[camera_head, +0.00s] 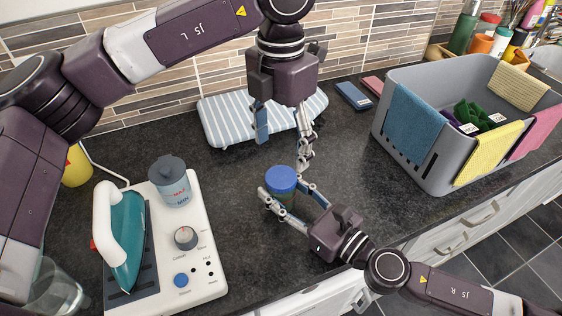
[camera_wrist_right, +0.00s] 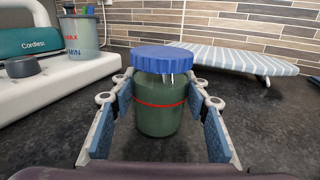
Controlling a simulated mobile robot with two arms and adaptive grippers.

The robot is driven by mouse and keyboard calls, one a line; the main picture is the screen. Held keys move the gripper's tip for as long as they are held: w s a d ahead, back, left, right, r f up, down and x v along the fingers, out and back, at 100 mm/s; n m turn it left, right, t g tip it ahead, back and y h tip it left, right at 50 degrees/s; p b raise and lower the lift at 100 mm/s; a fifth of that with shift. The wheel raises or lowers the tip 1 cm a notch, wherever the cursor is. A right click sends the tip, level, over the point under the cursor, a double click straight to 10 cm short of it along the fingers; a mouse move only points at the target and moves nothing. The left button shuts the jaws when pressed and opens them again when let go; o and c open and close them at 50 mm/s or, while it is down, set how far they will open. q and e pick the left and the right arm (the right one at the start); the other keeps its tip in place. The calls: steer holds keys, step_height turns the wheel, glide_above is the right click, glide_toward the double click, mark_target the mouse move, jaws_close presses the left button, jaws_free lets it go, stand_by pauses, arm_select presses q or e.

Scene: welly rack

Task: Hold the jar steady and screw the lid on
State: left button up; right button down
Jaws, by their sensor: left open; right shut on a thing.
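The jar is dark green with a red line around it, upright on the dark worktop, and shows best in the right wrist view (camera_wrist_right: 160,119). A blue ribbed lid (camera_head: 281,179) sits on top of it, and also shows in the right wrist view (camera_wrist_right: 161,58). I cannot tell how tightly the lid is seated. My right gripper (camera_head: 282,196) is shut on the jar, its fingers on either side below the lid. My left gripper (camera_head: 283,138) is open and empty, pointing down above and behind the lid, apart from it.
A steam iron (camera_head: 124,240) on its white station (camera_head: 205,270) stands at left. A striped ironing board (camera_head: 225,120) lies behind. A grey basket (camera_head: 405,150) with cloths over its rim stands at right. Bare worktop surrounds the jar.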

arm_select(q)
step_height(320, 180, up, 5)
stand_by(0.3)
arm_select(e)
steer(key=c, duration=1)
jaws_free()
steer(key=shift+d, duration=0.1)
steer(key=v, duration=1)
steer(key=shift+f, duration=0.1)
steer(key=shift+v, duration=0.95)
